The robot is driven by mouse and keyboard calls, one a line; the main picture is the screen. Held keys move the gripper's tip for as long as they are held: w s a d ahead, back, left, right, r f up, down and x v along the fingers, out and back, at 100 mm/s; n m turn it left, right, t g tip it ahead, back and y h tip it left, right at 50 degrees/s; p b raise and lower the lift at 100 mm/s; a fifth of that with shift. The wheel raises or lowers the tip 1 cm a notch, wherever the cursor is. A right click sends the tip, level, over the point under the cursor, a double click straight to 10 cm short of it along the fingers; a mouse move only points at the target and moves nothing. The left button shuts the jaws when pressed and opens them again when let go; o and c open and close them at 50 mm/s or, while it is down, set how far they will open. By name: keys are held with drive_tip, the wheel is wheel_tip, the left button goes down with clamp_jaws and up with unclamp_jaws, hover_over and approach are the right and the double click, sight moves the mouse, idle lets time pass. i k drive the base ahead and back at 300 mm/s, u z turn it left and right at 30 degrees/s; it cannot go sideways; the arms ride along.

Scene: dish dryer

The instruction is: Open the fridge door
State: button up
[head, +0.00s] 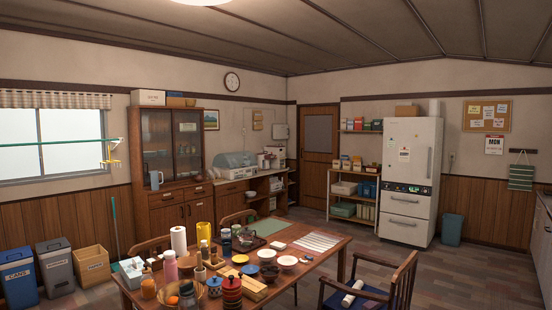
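The white fridge (411,180) stands against the back wall, right of centre in the head view. Its large upper door (412,149) looks shut and has a few papers on it. A vertical handle (429,161) shows near the door's right edge. Below the door is a dark panel strip (407,187) with small coloured marks, then two drawers (407,217), which look shut. My gripper is not in view.
A cluttered dining table (325,243) and a wooden chair (385,290) stand in the foreground before the fridge. A shelf (353,193) stands left of the fridge, a blue-green bin (452,232) right of it. Floor (440,265) in front and to the right is clear.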

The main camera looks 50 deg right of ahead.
sight(409, 143)
drive_tip(key=u, duration=0.05)
drive_tip(key=i, duration=6.9)
drive_tip(key=z, duration=3.05)
